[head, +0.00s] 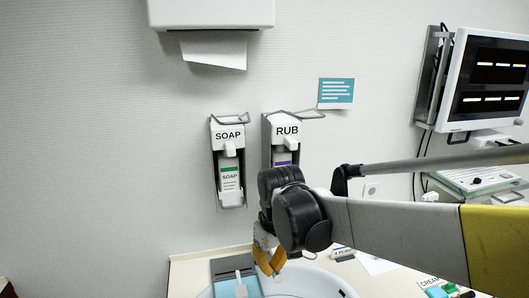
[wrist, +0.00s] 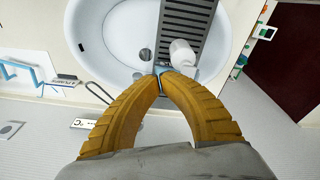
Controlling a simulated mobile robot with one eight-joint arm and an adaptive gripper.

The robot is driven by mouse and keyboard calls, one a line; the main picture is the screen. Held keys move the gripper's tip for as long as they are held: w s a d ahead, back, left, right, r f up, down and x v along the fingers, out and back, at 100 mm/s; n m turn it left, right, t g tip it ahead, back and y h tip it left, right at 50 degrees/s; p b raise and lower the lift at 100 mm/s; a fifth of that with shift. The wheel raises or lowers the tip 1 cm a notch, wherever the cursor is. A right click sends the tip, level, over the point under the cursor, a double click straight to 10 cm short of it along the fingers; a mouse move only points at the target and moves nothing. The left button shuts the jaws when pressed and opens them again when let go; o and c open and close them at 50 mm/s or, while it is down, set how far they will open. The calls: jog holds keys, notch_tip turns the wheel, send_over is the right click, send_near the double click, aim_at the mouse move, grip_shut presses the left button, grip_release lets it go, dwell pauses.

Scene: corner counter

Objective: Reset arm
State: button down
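My gripper (head: 268,270) hangs over the counter by the basin in the head view, with its yellow fingers pointing down. In the wrist view its fingers (wrist: 162,72) curve in and their tips meet. A small light blue patch shows right at the tips; it looks to lie beyond them, and no held object is clear. My arm reaches in from the right of the head view.
A white basin (wrist: 115,40) lies below, crossed by a dark slatted rack (wrist: 184,20) with a white bottle (wrist: 183,54) near the fingertips. SOAP (head: 229,165) and RUB (head: 287,130) dispensers hang on the wall behind. A monitor (head: 490,85) stands at right.

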jog(key=s+d+f+m+t+b, duration=0.2)
jog(key=s+d+f+m+b, duration=0.1)
jog(key=s+d+f+b, duration=0.3)
jog(key=s+d+f+m+t+b, duration=0.3)
jog(key=s+d+f+b, duration=0.3)
jog(key=d, duration=0.5)
jog(key=s+b, duration=0.1)
jog(key=s, duration=0.1)
jog(key=shift+s+d+m+t+h+b, duration=0.3)
jog(key=shift+s, duration=0.1)
